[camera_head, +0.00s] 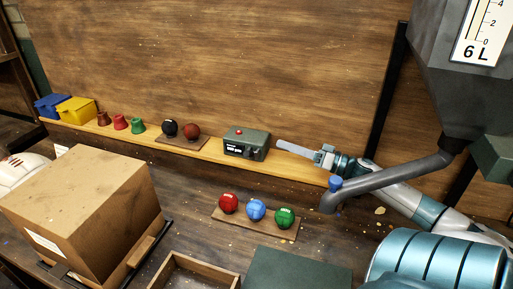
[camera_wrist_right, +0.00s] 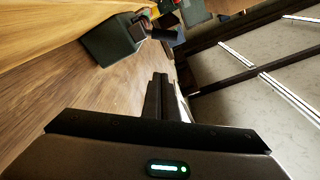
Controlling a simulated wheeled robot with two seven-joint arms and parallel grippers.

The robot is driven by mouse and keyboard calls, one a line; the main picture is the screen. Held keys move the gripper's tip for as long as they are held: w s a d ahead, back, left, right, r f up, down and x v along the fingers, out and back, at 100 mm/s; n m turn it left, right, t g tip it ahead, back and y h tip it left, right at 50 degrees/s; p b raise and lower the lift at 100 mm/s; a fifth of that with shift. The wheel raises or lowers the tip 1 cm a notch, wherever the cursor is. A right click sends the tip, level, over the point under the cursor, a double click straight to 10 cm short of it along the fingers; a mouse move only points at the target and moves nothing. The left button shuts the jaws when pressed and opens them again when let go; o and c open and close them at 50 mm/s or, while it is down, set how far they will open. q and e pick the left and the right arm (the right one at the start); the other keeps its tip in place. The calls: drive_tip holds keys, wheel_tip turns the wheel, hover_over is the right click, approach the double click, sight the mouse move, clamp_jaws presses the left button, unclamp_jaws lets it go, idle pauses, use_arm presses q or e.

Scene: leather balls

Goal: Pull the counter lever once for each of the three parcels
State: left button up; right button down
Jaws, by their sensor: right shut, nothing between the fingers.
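The counter (camera_head: 247,145) is a grey-green box with a red button on top and a small display on its front. It stands on the wooden shelf by the back wall. It also shows in the right wrist view (camera_wrist_right: 108,42), with a dark part on its side that may be the lever. My right gripper (camera_head: 281,144) is shut and empty, just right of the counter, with a small gap between them. Its closed fingers (camera_wrist_right: 158,82) point toward the counter's side. One large cardboard parcel (camera_head: 85,195) sits at the left; I cannot make out others. My left gripper is out of view.
Red, blue and green balls (camera_head: 256,210) sit on a board on the table. Black and brown balls (camera_head: 191,131), small cones (camera_head: 120,122) and blue and yellow boxes (camera_head: 76,110) line the shelf. A grey hopper (camera_head: 440,90) with a spout (camera_head: 385,183) is at right; an open tray (camera_head: 195,272) is in front.

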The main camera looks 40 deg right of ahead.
sight(249, 153)
drive_tip(key=shift+w, duration=0.1)
drive_tip(key=p+x, duration=0.3)
drive_tip(key=x, duration=0.7)
drive_tip(key=shift+r+p, duration=0.15)
drive_tip(key=shift+p, duration=0.15)
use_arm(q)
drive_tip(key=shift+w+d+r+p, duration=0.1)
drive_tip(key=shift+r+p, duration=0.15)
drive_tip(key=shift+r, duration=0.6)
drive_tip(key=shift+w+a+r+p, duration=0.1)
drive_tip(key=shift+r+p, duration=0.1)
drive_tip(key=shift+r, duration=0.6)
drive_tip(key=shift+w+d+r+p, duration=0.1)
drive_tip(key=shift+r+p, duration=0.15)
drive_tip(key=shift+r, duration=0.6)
use_arm(e)
drive_tip(key=shift+s+a+f, duration=0.25)
drive_tip(key=shift+s+f, duration=0.05)
drive_tip(key=shift+f, duration=0.3)
drive_tip(key=shift+s+a+f, duration=0.3)
drive_tip(key=shift+f, duration=0.35)
drive_tip(key=shift+s+a+f, duration=0.25)
drive_tip(key=shift+f, duration=0.35)
